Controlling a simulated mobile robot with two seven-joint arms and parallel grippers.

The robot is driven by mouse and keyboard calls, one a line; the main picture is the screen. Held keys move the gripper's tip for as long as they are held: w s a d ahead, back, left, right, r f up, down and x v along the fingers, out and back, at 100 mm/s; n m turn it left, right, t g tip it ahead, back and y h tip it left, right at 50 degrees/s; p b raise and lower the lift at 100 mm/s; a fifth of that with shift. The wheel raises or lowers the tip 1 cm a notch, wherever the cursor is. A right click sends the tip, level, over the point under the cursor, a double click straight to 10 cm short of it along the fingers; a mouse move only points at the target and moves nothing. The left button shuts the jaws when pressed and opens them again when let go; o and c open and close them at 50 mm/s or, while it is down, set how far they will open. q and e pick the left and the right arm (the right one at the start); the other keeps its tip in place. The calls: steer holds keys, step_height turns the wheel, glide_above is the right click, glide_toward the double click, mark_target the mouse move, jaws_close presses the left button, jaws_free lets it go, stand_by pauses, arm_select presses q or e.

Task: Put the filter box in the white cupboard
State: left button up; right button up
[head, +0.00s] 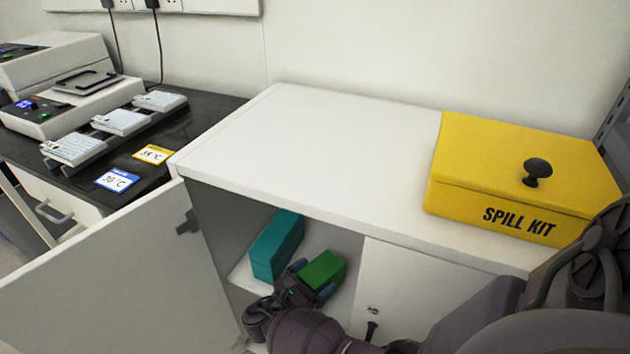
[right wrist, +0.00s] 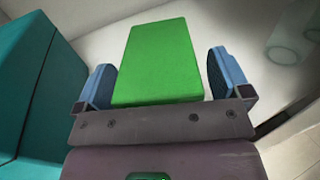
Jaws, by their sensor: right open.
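The white cupboard (head: 300,135) has its left door (head: 120,285) swung open. Inside, on its white shelf, a bright green box (head: 323,269) stands to the right of a teal box (head: 277,246). No label shows on either, so I cannot tell by name which is the filter box. My right gripper (head: 313,278) reaches into the cupboard. In the right wrist view the green box (right wrist: 160,60) lies between its blue-padded open fingers, with a gap at the right finger. The teal box (right wrist: 35,80) is just left of the left finger. My left gripper is out of view.
A yellow spill kit box (head: 510,185) stands on the cupboard top, near my right arm. The cupboard's right door (head: 405,290) is shut. A black bench (head: 190,125) at the left holds lab devices and plates. The middle of the cupboard top is clear.

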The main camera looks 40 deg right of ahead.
steer(key=a, duration=1.1)
steer(key=shift+a, duration=0.4)
